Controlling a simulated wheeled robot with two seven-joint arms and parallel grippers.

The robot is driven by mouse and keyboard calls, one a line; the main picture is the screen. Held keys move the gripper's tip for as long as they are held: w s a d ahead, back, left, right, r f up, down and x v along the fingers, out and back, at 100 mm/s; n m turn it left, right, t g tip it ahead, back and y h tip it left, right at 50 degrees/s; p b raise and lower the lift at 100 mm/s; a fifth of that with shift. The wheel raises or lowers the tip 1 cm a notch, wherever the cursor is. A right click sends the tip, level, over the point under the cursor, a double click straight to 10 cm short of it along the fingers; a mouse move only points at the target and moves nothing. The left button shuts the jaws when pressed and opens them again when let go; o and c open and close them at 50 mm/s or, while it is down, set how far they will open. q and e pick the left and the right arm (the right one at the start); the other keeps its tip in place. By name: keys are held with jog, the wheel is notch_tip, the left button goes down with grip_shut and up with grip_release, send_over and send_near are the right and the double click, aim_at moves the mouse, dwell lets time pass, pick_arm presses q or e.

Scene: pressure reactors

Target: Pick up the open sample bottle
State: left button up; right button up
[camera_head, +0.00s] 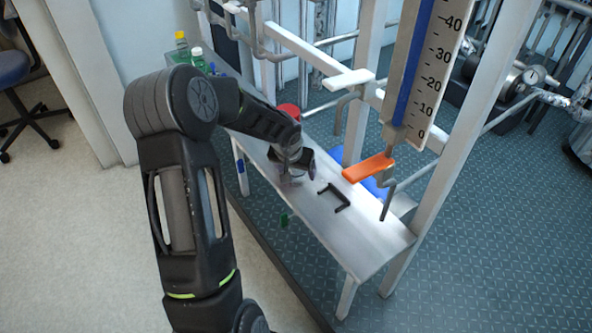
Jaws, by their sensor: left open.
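My left arm reaches in from the lower left over a narrow grey-white bench. My left gripper (297,165) is low over the middle of the bench and is open. A small, clear, glassy shape (291,179) shows just under and beside the gripper and may be the open sample bottle. The gripper and wrist hide much of it, so I cannot tell whether the fingers are around it or touching it. My right gripper is out of view.
A red object (289,111) stands behind my wrist. Capped bottles (197,54) stand at the back left.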

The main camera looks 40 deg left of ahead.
pick_arm(q)
jog(key=shift+f, duration=0.1)
jog(key=shift+c, duration=0.4)
jog(key=c, duration=1.5)
jog(key=shift+o, duration=0.2)
jog(key=shift+w, duration=0.1)
notch_tip(320, 180, up, 10)
jog(key=shift+r+p, duration=0.1)
jog(key=shift+p, duration=0.6)
